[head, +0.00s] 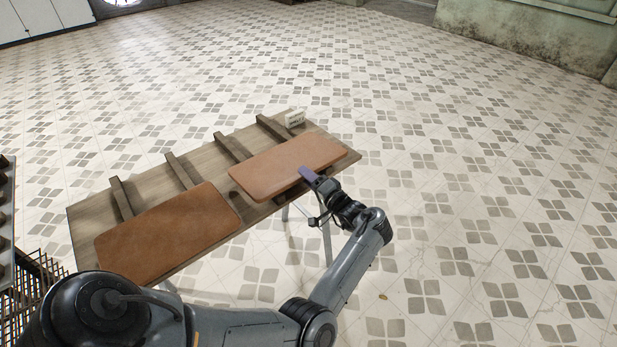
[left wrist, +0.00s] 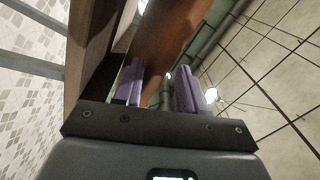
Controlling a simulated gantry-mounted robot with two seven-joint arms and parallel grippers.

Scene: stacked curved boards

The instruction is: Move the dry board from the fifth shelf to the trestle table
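Two reddish-brown boards lie on the wooden trestle table (head: 85,215) in the head view. One board (head: 170,232) is at the left end and the other board (head: 285,164) at the right end. My left gripper (head: 308,175) is at the front edge of the right board. In the left wrist view, that board (left wrist: 165,35) reaches between the two purple fingers of my left gripper (left wrist: 158,88). The fingers stand apart, with a gap beside the right finger. The board's edge near the palm is partly hidden. My right gripper is out of view.
Several wooden battens (head: 180,171) lie across the table under the boards. Part of a rack (head: 30,285) shows at the lower left. The tiled floor beyond and right of the table is clear.

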